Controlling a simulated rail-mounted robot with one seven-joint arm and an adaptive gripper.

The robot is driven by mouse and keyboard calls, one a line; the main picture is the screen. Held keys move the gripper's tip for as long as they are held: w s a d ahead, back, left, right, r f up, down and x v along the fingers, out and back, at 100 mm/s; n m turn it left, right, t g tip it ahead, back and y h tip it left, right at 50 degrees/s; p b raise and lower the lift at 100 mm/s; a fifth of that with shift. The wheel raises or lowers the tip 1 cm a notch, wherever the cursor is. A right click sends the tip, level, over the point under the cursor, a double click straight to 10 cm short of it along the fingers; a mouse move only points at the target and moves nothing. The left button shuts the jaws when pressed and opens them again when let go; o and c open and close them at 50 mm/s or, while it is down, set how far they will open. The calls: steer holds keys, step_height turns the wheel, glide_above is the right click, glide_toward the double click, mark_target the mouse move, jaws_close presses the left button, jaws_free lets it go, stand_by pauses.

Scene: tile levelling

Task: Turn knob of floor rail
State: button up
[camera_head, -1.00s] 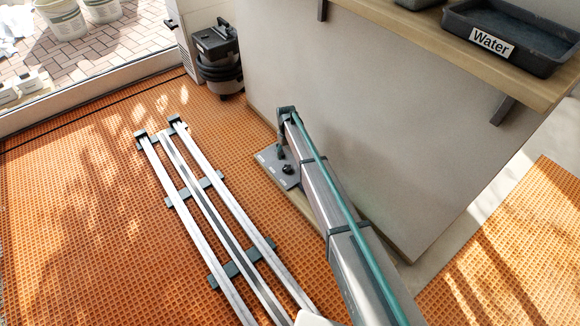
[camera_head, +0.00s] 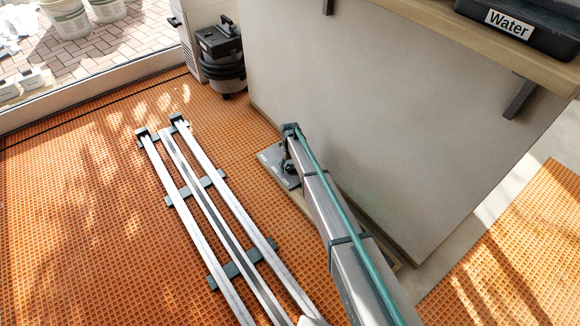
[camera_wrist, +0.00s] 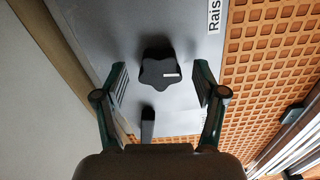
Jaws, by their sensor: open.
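The knob (camera_wrist: 159,72) is black and star-shaped with a small white mark. It sits on a grey plate (camera_wrist: 120,25) in the wrist view. My gripper (camera_wrist: 161,80) is open, with one finger on each side of the knob and gaps between. I cannot tell how far above the knob the fingertips are. A second dark part (camera_wrist: 148,122) on the plate lies nearer my palm. In the head view, the plate (camera_head: 275,160) lies beside the wall, and my arm hides most of it and the knob. The floor rail (camera_head: 200,205) lies on the orange mat to the left.
A label reading "Rais" (camera_wrist: 214,14), cut off by the frame, is on the plate. The wall panel (camera_head: 340,130) stands close right of my arm. A shelf with a "Water" bin (camera_head: 525,28) is upper right. A black vacuum (camera_head: 222,58) stands at the back. Orange mat (camera_head: 75,215) is open at left.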

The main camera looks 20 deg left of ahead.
steer(key=c, duration=1.1)
steer(key=shift+r+m+p, duration=0.3)
steer(key=shift+m+p, duration=0.3)
steer(key=shift+p, duration=0.6)
steer(key=shift+c, duration=0.2)
steer(key=shift+m+p, duration=0.5)
steer(key=shift+p, duration=0.2)
steer(key=shift+m+p, duration=0.8)
steer(key=shift+f+m, duration=0.3)
steer(key=shift+m, duration=0.2)
steer(key=o, duration=1.1)
steer(key=shift+o, duration=0.2)
